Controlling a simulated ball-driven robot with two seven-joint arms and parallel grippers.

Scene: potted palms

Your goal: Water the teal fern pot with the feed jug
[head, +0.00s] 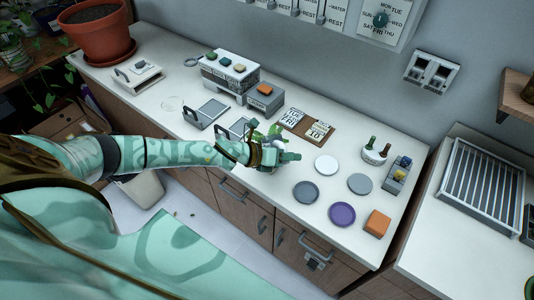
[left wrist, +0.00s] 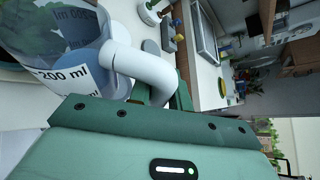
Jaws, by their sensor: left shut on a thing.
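My left gripper (head: 280,157) is over the counter in the head view, shut on the feed jug. In the left wrist view the gripper (left wrist: 160,97) is at the white handle of the clear feed jug (left wrist: 84,66), which carries a "200 ml" mark. The gripper mostly hides the jug in the head view. Green fern leaves (head: 273,131) show just behind the gripper; their pot is largely hidden there. Leaves also show at the upper left of the left wrist view, partly through the jug. I cannot tell whether water is flowing. My right gripper is out of view.
White, grey and purple discs, among them a purple one (head: 342,214), lie right of the gripper. An orange block (head: 377,222) is near the front edge. A terracotta pot (head: 99,34) is far left.

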